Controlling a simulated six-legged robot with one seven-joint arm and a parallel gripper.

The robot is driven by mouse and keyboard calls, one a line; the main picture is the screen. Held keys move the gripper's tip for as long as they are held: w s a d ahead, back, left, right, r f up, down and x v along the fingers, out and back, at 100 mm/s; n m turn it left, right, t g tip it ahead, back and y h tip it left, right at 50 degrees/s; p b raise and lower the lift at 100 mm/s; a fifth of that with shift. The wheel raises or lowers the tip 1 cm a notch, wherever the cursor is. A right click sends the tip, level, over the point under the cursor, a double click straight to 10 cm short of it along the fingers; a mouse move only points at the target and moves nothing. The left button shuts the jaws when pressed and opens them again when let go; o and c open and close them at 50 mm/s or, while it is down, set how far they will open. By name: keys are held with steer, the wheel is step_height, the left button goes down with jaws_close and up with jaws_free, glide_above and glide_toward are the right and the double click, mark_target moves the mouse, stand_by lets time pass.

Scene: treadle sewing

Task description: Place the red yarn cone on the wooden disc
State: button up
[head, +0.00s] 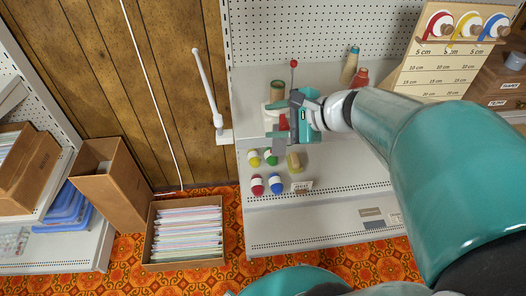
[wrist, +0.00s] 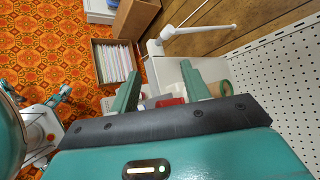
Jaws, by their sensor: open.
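My gripper (head: 284,128) is open above the grey shelf; its two fingers spread apart in the wrist view (wrist: 160,78). A red shape, likely the red yarn cone (head: 283,122), shows beside the fingers, partly hidden by them. A red patch (wrist: 170,102) also shows between the fingers in the wrist view, mostly cut off by the gripper body. I cannot tell whether the fingers touch it. Another red bottle-like object (head: 360,79) stands farther back, partly behind my arm. I cannot make out the wooden disc for certain.
A tan and green cylinder (head: 277,91) and a red-knobbed lever (head: 293,64) stand behind the gripper. A tan cone (head: 349,65) is near the pegboard. A white rod (head: 207,88) rises at left.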

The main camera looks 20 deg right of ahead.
steer(key=s+a+n+g+h, duration=0.2)
steer(key=s+n, duration=0.3)
steer(key=n, duration=0.4)
steer(key=s+a+n+g+h, duration=0.1)
steer(key=s+a+n+h, duration=0.3)
steer(key=n, duration=0.5)
steer(key=shift+s+a+n+g+h, duration=0.3)
steer(key=shift+s+a+g+h, duration=0.15)
steer(key=shift+s, duration=0.7)
